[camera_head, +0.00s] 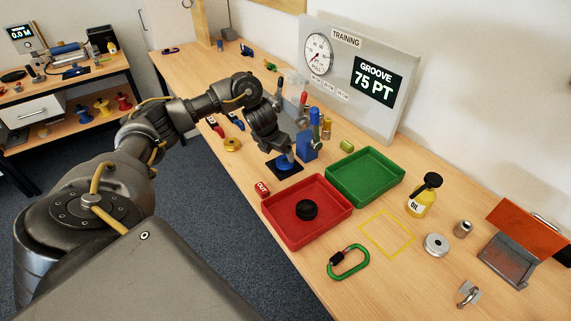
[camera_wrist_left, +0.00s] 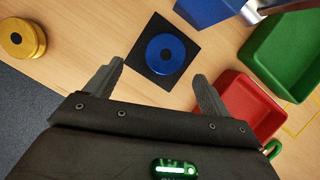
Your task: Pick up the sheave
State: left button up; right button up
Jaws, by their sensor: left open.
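A blue sheave (camera_head: 284,163) with a dark centre hole lies flat on a black square mat (camera_head: 292,172) on the bench. In the left wrist view, the sheave (camera_wrist_left: 165,54) is just ahead of the open fingers, with bare mat (camera_wrist_left: 165,22) around it. My left gripper (camera_wrist_left: 158,72) is open and empty, its fingertips apart to either side below the sheave in the picture. In the head view, my left gripper (camera_head: 280,148) is above the mat and partly hides it. The height gap is hard to judge. My right gripper is not in view.
A red tray (camera_head: 335,228) holding a black wheel (camera_head: 306,209) and a green tray (camera_head: 392,196) stand to the right. A blue block (camera_head: 306,149) with tools stands close behind the mat. A gold wheel (camera_head: 233,144) lies to the left. A panel (camera_head: 360,75) reads "GROOVE 75 PT".

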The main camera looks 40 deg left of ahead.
aim_at(285, 160)
pick_arm(q)
jog(key=shift+w+d+f, duration=0.1)
jog(key=shift+f, duration=0.2)
jog(key=shift+w+d+f+p, duration=0.1)
jog(key=shift+w+f+p, duration=0.1)
jog(key=shift+f+p, duration=0.1)
jog(key=x, duration=0.2)
jog(key=p+x, duration=0.1)
jog(key=shift+w+d+f, duration=0.15)
jog(key=shift+w+f, duration=0.1)
jog(key=shift+w, duration=0.15)
jog(key=shift+w+f, duration=0.15)
jog(key=shift+f, duration=0.2)
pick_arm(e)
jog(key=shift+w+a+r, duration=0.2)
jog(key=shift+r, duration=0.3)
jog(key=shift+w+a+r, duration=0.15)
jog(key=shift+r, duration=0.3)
pick_arm(q)
jog(key=shift+c, duration=1.3)
jog(key=c, duration=0.9)
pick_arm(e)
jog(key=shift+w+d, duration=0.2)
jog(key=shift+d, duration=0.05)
